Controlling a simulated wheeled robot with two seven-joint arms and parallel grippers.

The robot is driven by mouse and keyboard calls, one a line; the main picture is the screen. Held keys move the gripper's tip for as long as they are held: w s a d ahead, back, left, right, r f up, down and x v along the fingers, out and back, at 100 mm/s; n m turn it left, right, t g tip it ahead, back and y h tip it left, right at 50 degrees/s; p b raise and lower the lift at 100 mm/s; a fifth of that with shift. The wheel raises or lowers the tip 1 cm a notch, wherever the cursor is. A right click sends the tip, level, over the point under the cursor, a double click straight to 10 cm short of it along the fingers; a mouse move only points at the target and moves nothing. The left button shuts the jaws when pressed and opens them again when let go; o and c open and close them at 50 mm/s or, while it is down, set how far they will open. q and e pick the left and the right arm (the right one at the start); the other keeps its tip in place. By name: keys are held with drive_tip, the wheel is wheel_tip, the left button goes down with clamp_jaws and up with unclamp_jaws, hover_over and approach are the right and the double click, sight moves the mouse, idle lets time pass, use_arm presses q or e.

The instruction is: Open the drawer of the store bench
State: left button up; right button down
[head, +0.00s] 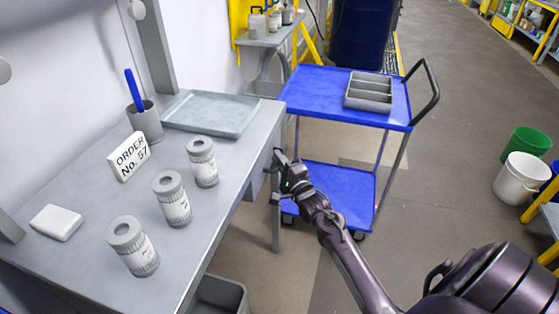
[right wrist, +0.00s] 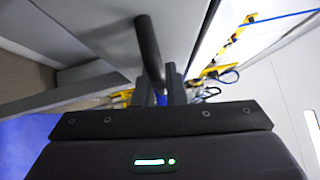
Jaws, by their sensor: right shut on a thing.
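The store bench (head: 85,210) is a grey table along the left of the head view. My right gripper (head: 277,168) is at the bench's front edge near its far end, just below the top. In the right wrist view the gripper (right wrist: 172,88) is shut on a dark bar handle (right wrist: 148,45) that stands in front of a grey panel (right wrist: 95,25), the drawer front. In the head view the drawer front is mostly hidden by the bench top and my gripper. I see no clear gap at the drawer. My left gripper is not in view.
Several lidded jars (head: 172,198), an order sign (head: 129,156), a pen cup (head: 145,122) and a tray (head: 211,113) stand on the bench. A blue cart (head: 325,90) with a divided grey box (head: 369,91) stands close beyond my gripper. A grey bin (head: 218,296) is below the bench.

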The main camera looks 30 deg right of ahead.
drive_tip(key=s+d+p, duration=0.7)
drive_tip(key=s+d, duration=0.9)
drive_tip(key=s, duration=0.3)
drive_tip(key=shift+s+d, duration=0.3)
drive_tip(key=c, duration=1.8)
unclamp_jaws()
drive_tip(key=shift+o, duration=0.2)
drive_tip(key=s+f, duration=0.1)
drive_tip(key=s, duration=0.6)
drive_tip(key=shift+s+a, duration=0.35)
